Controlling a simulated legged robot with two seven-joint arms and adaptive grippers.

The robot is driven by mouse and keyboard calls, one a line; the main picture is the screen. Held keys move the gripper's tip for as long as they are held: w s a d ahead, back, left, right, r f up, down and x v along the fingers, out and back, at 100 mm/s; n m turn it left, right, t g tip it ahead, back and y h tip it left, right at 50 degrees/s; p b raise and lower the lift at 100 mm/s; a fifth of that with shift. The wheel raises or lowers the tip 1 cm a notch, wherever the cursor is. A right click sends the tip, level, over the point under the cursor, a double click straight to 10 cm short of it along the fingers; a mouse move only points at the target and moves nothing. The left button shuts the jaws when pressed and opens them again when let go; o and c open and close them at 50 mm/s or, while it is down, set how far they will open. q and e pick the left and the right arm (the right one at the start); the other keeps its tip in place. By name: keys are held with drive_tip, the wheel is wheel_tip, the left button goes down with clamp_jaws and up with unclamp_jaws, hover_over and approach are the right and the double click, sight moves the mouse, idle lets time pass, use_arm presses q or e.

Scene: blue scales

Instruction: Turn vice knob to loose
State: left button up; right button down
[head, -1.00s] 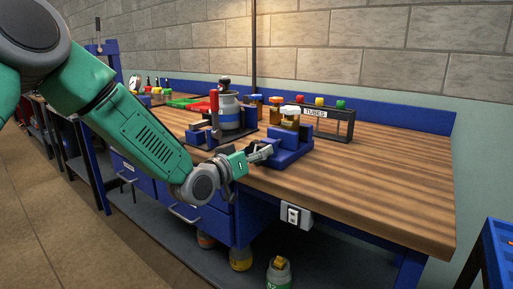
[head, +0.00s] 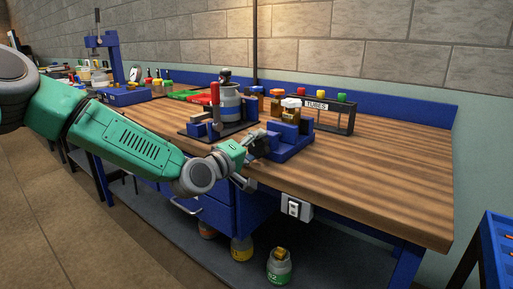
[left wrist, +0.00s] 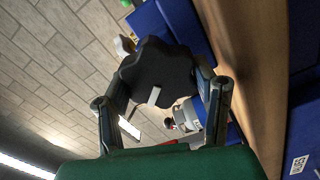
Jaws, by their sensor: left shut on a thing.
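The blue vice (head: 291,148) sits at the front edge of the wooden workbench, with a white-capped amber bottle (head: 291,108) at it. My left gripper (head: 254,158) is at the vice's left front side, its fingers spread one above the other. In the left wrist view, the black lobed vice knob (left wrist: 158,78) with a white mark lies between the fingers of my left gripper (left wrist: 160,95), which is shut on it. In the head view the gripper mostly hides the knob. My right gripper is out of view.
A clamp stand with a red handle (head: 215,96) and a grey canister (head: 231,103) stands left of the vice. A tube rack (head: 330,115) stands behind it. The right part of the workbench (head: 385,165) is clear. A socket box (head: 295,207) hangs below the front edge.

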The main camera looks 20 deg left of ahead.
use_arm(q)
drive_tip(key=shift+a+f+n+b, duration=0.1)
drive_tip(key=shift+f+n+b, duration=0.15)
drive_tip(key=shift+n, duration=0.7)
drive_tip(key=shift+f+n+b, duration=0.1)
drive_tip(key=shift+n+b, duration=0.25)
drive_tip(key=shift+n, duration=0.6)
drive_tip(key=o, duration=1.2)
